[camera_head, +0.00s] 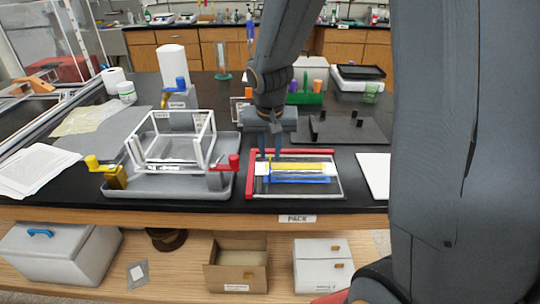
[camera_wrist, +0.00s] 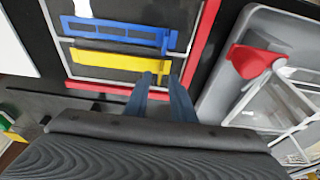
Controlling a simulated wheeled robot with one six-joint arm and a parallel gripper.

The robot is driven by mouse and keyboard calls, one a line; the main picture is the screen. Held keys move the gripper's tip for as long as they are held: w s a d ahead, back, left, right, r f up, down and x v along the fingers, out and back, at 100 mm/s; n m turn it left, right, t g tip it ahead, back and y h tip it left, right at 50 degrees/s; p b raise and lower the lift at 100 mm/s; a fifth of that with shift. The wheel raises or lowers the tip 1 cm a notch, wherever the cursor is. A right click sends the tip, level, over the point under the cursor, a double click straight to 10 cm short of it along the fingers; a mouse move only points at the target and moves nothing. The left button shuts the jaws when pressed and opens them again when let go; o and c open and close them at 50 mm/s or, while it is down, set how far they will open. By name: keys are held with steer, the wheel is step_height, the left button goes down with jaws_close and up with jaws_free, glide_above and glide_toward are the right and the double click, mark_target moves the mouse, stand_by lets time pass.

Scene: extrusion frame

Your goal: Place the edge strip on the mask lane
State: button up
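A yellow strip (camera_head: 305,166) and a blue strip (camera_head: 302,180) lie side by side in a flat rack with a red edge (camera_head: 249,175). In the wrist view the yellow strip (camera_wrist: 110,60) is nearer my gripper, and the blue strip (camera_wrist: 115,32) lies beyond it. Both have a tab at the right end there. My gripper (camera_head: 269,154) points down over the rack's left part. Its two blue fingers (camera_wrist: 162,80) stand apart near the yellow strip's tabbed end; I cannot tell whether they touch it. I cannot tell which part is the mask lane.
A grey tray (camera_head: 170,191) left of the rack holds a white open frame (camera_head: 143,150) with yellow, blue and red clamps. A white sheet (camera_head: 374,174) lies to the right. A black plate (camera_head: 345,130) and a green holder (camera_head: 305,98) stand behind.

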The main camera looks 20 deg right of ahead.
steer(key=d+b+v, duration=0.1)
steer(key=v, duration=0.7)
steer(key=s+f+n, duration=0.1)
steer(key=s+f, duration=0.2)
steer(key=s, duration=0.2)
steer(key=s+f+n+g, duration=0.1)
steer(key=s+f, duration=0.3)
steer(key=s, duration=0.1)
steer(key=s+f+n+y, duration=0.1)
steer(key=s+f, duration=0.2)
steer(key=s, duration=0.2)
steer(key=shift+a+f+n+g, duration=0.1)
steer(key=shift+f+n+g, duration=0.05)
steer(key=shift+n+g, duration=0.2)
